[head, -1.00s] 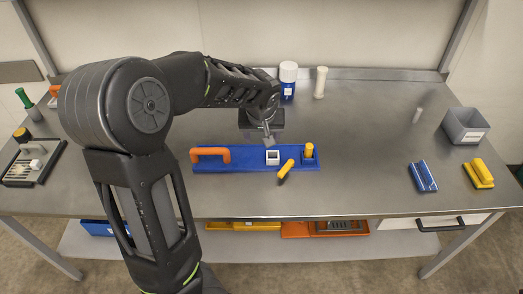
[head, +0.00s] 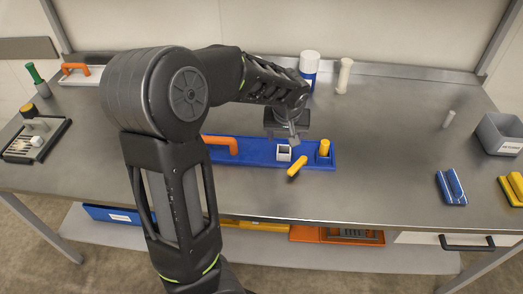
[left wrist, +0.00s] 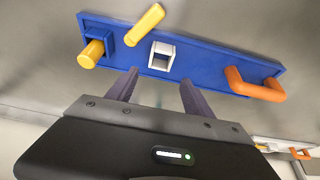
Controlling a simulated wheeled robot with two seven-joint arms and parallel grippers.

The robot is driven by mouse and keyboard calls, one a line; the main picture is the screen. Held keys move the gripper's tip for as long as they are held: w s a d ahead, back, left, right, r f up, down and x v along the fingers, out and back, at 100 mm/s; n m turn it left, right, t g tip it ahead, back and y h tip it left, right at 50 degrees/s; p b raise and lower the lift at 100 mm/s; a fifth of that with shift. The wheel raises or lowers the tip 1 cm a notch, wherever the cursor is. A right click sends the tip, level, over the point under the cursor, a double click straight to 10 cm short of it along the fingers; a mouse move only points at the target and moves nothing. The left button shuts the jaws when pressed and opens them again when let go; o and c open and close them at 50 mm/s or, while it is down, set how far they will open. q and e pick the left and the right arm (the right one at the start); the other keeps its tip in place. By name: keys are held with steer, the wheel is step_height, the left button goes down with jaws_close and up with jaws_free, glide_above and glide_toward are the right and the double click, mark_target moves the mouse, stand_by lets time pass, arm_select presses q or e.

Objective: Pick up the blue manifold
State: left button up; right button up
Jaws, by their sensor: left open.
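The blue manifold (head: 262,158) is a long blue board lying flat on the steel table. It carries an orange handle (head: 220,144) at its left, a white square socket (head: 284,153), a yellow lever (head: 297,166) and a yellow knob (head: 325,148). My left gripper (head: 294,137) is over the board's back edge near the socket, pointing down. In the left wrist view, its fingers (left wrist: 159,78) are apart with nothing between them, near the board's edge by the white socket. Contact cannot be judged. My left arm hides part of the table. My right gripper does not show.
A blue-and-white bottle (head: 309,70) and a white cylinder (head: 344,76) stand behind. A small blue block (head: 451,188), a yellow block (head: 513,188) and a grey bin (head: 500,135) are at right. A rack (head: 38,142) is at left. The table right of the board is mostly clear.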

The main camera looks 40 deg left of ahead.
mark_target(283, 147)
arm_select(q)
steer(key=shift+x, duration=1.05)
steer(key=p+x, duration=0.1)
steer(key=x, duration=0.4)
steer(key=shift+a+f, duration=0.1)
steer(key=shift+s, duration=0.1)
steer(key=shift+c, duration=0.2)
jaws_close()
